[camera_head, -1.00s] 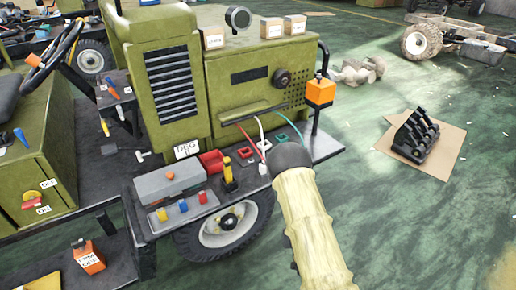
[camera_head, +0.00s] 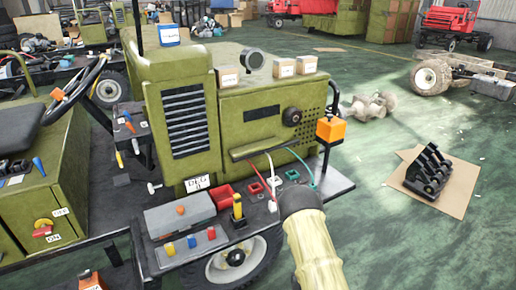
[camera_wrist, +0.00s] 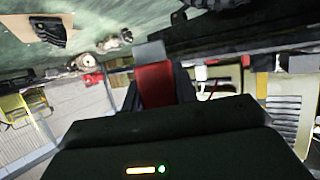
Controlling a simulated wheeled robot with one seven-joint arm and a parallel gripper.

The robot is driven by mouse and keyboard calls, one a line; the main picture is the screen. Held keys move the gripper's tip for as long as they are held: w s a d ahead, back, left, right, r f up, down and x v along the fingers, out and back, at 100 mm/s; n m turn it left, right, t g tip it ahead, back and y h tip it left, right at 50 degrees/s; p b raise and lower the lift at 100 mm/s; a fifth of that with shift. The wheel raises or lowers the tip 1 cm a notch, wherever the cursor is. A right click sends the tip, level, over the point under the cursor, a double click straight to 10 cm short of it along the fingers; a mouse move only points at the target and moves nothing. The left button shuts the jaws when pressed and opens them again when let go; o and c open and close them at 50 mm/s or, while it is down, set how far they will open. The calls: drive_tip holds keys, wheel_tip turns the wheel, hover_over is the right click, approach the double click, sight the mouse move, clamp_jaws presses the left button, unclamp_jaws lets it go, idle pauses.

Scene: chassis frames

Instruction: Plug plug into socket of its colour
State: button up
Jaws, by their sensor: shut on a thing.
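In the wrist view my gripper (camera_wrist: 153,95) is shut on a red plug (camera_wrist: 155,82) with a grey end. Three small sockets sit on the dark front ledge of the green vehicle: a red socket (camera_head: 256,188), a white socket (camera_head: 275,180) and a green socket (camera_head: 292,175). Red (camera_head: 252,171), white (camera_head: 270,165) and green (camera_head: 304,162) cables hang down to the ledge. In the head view my arm's dark end is just right of the sockets and hides the gripper and plug. I cannot tell whether the plug touches anything.
On the ledge stand a grey box (camera_head: 178,213), a red open bin (camera_head: 222,196), a yellow-handled lever (camera_head: 238,209) and coloured switches. An orange box (camera_head: 330,130) stands on a post at the ledge's right. A black part (camera_head: 428,170) lies on cardboard; open floor surrounds it.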

drive_tip(key=shift+p+v, duration=1.1)
drive_tip(key=shift+p, duration=0.1)
drive_tip(key=shift+s+f+p, duration=0.2)
drive_tip(key=shift+s+p, duration=0.15)
drive_tip(key=shift+s, duration=0.25)
drive_tip(key=shift+w, duration=0.1)
